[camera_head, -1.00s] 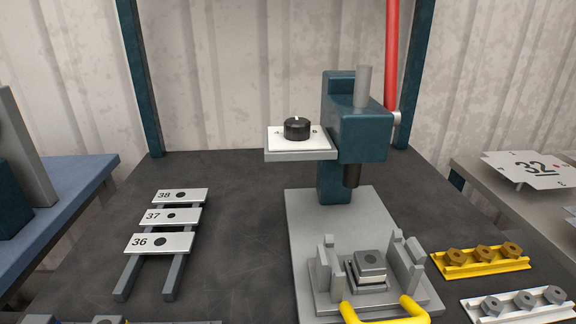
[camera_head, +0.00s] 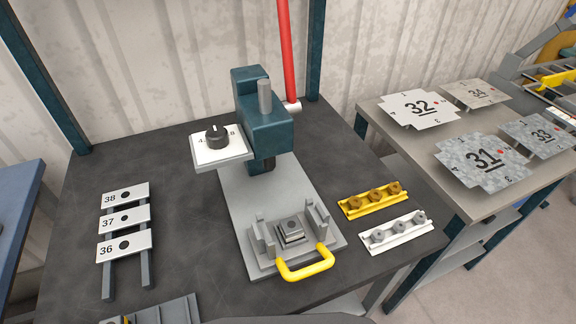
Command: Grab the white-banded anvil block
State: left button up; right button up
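A small square grey block (camera_head: 291,231) with a pale band around its lower part sits between the upright jaws of a grey fixture (camera_head: 262,263). This looks like the white-banded anvil block. The fixture stands on the press's grey base plate and has a yellow handle (camera_head: 305,270) at its front. A tray (camera_head: 160,312) at the bottom left is cut off by the picture edge, and its contents are mostly hidden. Neither of my grippers is in view.
The teal press (camera_head: 264,125) with a red lever (camera_head: 286,50) rises behind the fixture. A yellow rack (camera_head: 372,201) and a white rack (camera_head: 397,234) lie to its right. Numbered plates (camera_head: 124,220) stand left. A side table (camera_head: 470,200) holds flat sheets. Dark tabletop between is clear.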

aim_at(290, 229)
jog(key=u, duration=0.3)
jog(key=k, duration=1.05)
jog(key=u, duration=1)
